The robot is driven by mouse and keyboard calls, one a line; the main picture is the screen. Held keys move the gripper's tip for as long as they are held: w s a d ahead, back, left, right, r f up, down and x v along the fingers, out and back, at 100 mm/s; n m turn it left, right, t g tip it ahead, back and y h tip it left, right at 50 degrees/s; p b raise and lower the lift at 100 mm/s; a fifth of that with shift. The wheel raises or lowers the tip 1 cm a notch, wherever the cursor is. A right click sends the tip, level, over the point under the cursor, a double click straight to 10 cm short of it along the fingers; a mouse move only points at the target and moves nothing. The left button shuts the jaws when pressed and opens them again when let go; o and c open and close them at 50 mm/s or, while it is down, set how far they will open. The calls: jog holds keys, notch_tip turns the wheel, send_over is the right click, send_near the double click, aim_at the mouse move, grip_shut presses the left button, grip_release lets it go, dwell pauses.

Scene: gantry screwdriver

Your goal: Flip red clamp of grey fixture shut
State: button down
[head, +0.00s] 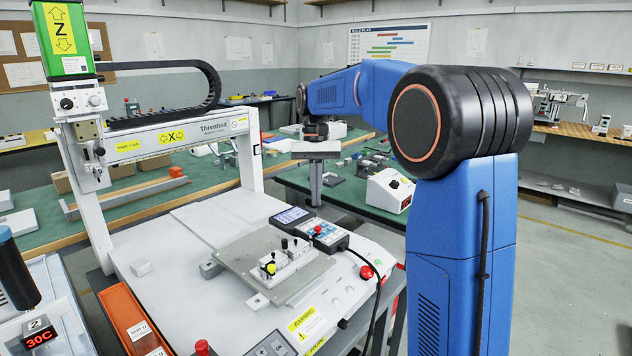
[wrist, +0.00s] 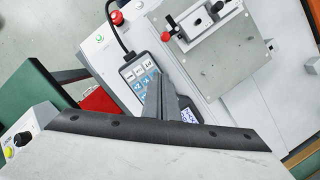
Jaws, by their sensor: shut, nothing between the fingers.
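The grey fixture (head: 292,262) stands on a metal plate on the gantry machine's bed, with black knobs and a yellow knob on top. It also shows at the top of the wrist view (wrist: 207,22), partly cut off by the frame edge. The red clamp tip (wrist: 165,36) sticks out at the fixture's left side in the wrist view; I cannot make it out surely in the head view. My gripper (head: 316,200) is shut and empty, pointing down beyond the fixture. In the wrist view its fingers (wrist: 161,82) are over the pendant, apart from the clamp.
The pendant (head: 325,235) with its cable lies beside the plate (head: 235,258). A red stop button (head: 366,271) is on the machine's front. The gantry's beam (head: 185,135) and column stand left. A white box (head: 388,190) sits on the green table behind. The left bed is mostly clear.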

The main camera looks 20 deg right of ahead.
aim_at(318, 234)
jog(key=shift+s+a+f, duration=0.25)
jog(key=shift+s+f, duration=0.3)
jog(key=shift+s, duration=0.2)
jog(key=shift+s+a+f, duration=0.25)
jog(key=shift+s+f, duration=0.25)
jog(key=shift+s, duration=0.3)
jog(key=shift+s+a+f, duration=0.25)
jog(key=shift+s+f, duration=0.3)
jog(key=shift+s, duration=0.2)
jog(key=shift+s+d+m+y, duration=0.3)
jog(key=shift+m, duration=0.7)
jog(key=s+m+t+y, duration=0.1)
jog(key=s+m, duration=0.5)
jog(key=m, duration=0.7)
jog(key=shift+d+m+t, duration=0.3)
jog(key=shift+d+t, duration=0.05)
jog(key=shift+t, duration=0.55)
jog(key=shift+a, duration=0.1)
jog(key=shift+w+a, duration=0.45)
jog(key=shift+w, duration=0.05)
